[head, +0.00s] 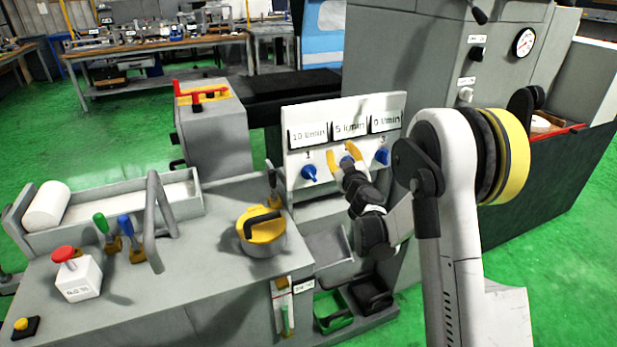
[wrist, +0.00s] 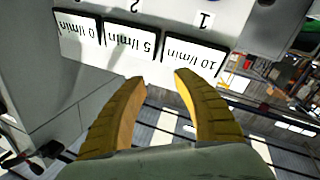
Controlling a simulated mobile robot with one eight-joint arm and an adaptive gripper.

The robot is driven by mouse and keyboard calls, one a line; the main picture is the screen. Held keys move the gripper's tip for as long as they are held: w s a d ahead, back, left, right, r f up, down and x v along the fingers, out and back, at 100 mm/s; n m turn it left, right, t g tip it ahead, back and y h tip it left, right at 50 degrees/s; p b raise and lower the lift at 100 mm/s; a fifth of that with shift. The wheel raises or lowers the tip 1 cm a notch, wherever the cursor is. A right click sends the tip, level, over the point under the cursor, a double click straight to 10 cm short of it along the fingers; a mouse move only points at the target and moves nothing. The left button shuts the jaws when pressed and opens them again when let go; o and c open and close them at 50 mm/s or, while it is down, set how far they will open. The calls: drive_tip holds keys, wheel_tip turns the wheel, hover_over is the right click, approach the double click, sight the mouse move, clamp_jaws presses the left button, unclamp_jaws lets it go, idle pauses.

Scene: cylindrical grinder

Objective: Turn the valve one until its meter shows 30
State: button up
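A white panel (head: 296,111) carries three meters above blue valves. The meter over valve one (head: 307,135) reads 10 l/min, the middle meter (head: 349,127) 5 l/min, and the right meter (head: 385,121) 0 l/min. Valve one (head: 309,173) is a blue knob under the number 1, clear of my gripper. My gripper (head: 342,151) has its yellow fingers apart in front of the middle valve, partly hiding it. In the wrist view the panel is upside down, and my gripper (wrist: 155,77) is open with nothing between the fingertips.
Valve three (head: 382,156) is a blue knob right of my gripper. A yellow-lidded pot (head: 262,229), an emergency-stop box (head: 80,277) and green- and blue-handled tools stand on the grey bench at left. A pressure gauge (head: 524,42) is on the cabinet at upper right.

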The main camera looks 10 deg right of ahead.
sight(313, 177)
drive_tip(key=w+a+f+n+y+b, duration=0.1)
drive_tip(key=a+f+n+y, duration=0.1)
drive_tip(key=f, duration=0.6)
drive_tip(key=w+a+f+n+y, duration=0.1)
drive_tip(key=a+f+n+y, duration=0.1)
drive_tip(key=f, duration=0.6)
drive_tip(key=shift+g, duration=0.3)
drive_tip(key=w+b, duration=0.1)
drive_tip(key=w, duration=0.2)
drive_tip(key=w+a+b, duration=0.1)
drive_tip(key=w, duration=0.1)
drive_tip(key=w+a+b, duration=0.1)
drive_tip(key=w, duration=0.2)
drive_tip(key=shift+w+f, duration=0.25)
drive_tip(key=shift+w, duration=0.1)
drive_tip(key=shift+w+a+r, duration=0.1)
drive_tip(key=shift+w+a, duration=0.1)
drive_tip(key=shift+w, duration=0.5)
clamp_jaws()
